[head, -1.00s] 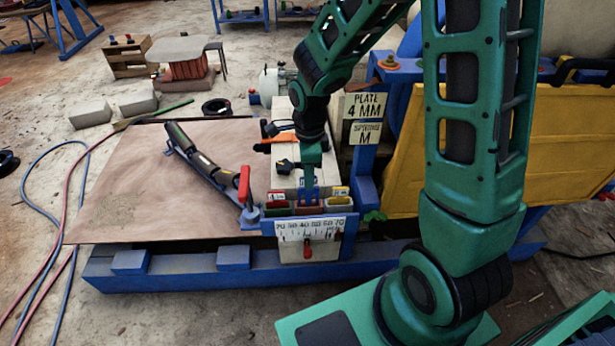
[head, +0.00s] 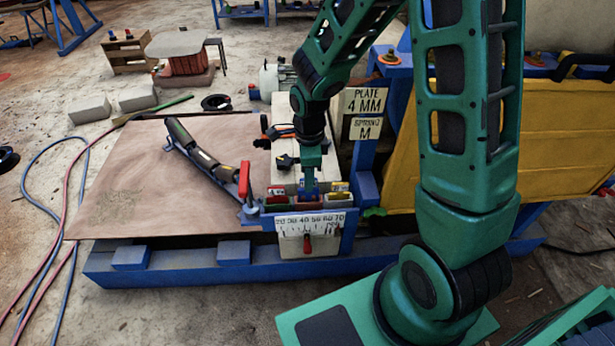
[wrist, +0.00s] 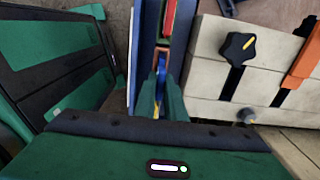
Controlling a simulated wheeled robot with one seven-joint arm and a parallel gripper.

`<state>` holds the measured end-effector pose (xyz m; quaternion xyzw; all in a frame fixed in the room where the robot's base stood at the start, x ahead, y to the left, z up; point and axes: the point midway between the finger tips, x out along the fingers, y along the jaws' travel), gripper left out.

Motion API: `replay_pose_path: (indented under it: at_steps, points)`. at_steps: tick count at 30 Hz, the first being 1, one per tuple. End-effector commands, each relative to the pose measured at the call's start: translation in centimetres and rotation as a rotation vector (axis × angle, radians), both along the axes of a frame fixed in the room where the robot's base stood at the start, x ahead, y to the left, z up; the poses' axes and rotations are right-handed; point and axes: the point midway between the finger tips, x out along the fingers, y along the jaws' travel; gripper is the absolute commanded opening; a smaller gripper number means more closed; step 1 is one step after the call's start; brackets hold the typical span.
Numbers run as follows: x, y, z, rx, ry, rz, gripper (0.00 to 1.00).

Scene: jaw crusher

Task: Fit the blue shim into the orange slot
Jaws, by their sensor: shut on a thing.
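My gripper (head: 310,186) points straight down over the rack of slots (head: 350,204) at the front of the machine. Its fingers are shut on the blue shim (wrist: 161,70), a narrow blue strip between the green fingers in the wrist view. The orange slot (wrist: 162,51) shows as an orange rim around the shim's far end. The shim's lower part is hidden, so I cannot tell how deep it sits. In the head view my fingers cover most of the shim and slot.
A red slot or shim (wrist: 169,18) lies beyond the orange rim. A red-handled lever (head: 244,180) stands left of the rack. A pale block with a black knob (wrist: 239,47) is close on the right. A number scale (head: 310,222) is on the rack's front.

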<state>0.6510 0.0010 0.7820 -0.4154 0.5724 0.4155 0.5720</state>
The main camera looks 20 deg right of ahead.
Motion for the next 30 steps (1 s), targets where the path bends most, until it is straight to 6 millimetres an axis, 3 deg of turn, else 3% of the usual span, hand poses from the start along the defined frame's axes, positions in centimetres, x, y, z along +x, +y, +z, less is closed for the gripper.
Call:
replay_pose_path:
  at_steps: [30]
  points:
    - [0.0,0.0,-2.5,0.0,0.0,0.0,0.0]
